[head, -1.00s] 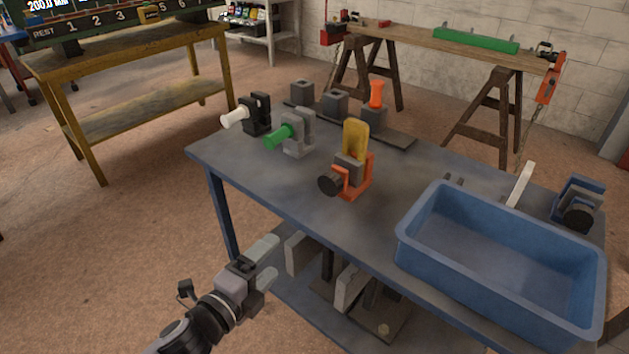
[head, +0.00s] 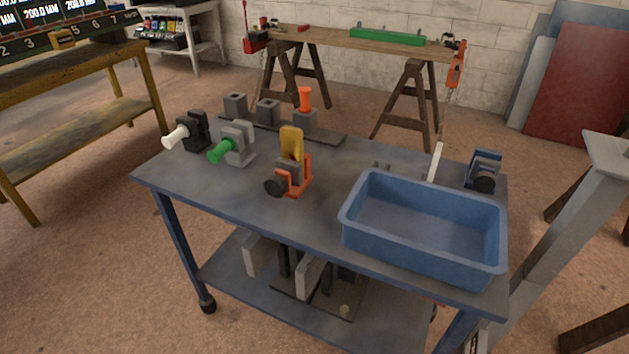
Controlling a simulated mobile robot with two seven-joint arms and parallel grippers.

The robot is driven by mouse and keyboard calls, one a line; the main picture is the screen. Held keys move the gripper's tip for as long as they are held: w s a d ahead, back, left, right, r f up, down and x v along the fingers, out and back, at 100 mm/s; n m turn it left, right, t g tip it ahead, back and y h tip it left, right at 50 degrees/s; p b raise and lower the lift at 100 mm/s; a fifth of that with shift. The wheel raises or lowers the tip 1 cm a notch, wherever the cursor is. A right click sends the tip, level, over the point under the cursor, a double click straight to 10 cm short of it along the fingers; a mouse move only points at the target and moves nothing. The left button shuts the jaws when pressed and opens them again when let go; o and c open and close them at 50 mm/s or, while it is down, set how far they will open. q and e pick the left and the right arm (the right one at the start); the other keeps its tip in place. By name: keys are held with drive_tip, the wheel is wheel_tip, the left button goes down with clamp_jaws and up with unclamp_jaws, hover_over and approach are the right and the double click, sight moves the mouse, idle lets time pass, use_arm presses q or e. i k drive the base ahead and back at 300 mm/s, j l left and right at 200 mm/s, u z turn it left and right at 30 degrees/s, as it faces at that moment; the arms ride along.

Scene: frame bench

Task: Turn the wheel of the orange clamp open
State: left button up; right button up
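The orange clamp (head: 300,181) stands on the blue-grey bench, left of the blue tray. Its dark round wheel (head: 275,186) faces the front left. A yellow piece (head: 291,143) stands upright in the clamp, above a grey block. Whether the clamp's jaws press on the piece cannot be told at this size. Neither of my grippers shows in the head view, and nothing touches the clamp or its wheel.
On the bench (head: 222,192) are a black clamp with a white handle (head: 178,136), a grey clamp with a green handle (head: 224,150), an orange handle (head: 305,99) on a block, an empty blue tray (head: 420,262) and a blue clamp (head: 484,172). The bench's front left is clear.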

sight(276, 186)
drive_tip(key=j+z, duration=0.15)
drive_tip(key=z, duration=1.05)
drive_tip(key=j+z, duration=0.3)
drive_tip(key=z, duration=0.15)
drive_tip(key=k+j+z, duration=0.15)
drive_tip(key=j+z, duration=0.15)
drive_tip(key=z, duration=0.15)
drive_tip(key=k+j+z, duration=0.4)
drive_tip(key=j+z, duration=0.25)
drive_tip(key=k+j+z, duration=0.25)
drive_tip(key=k+j, duration=0.15)
drive_tip(key=k, duration=0.2)
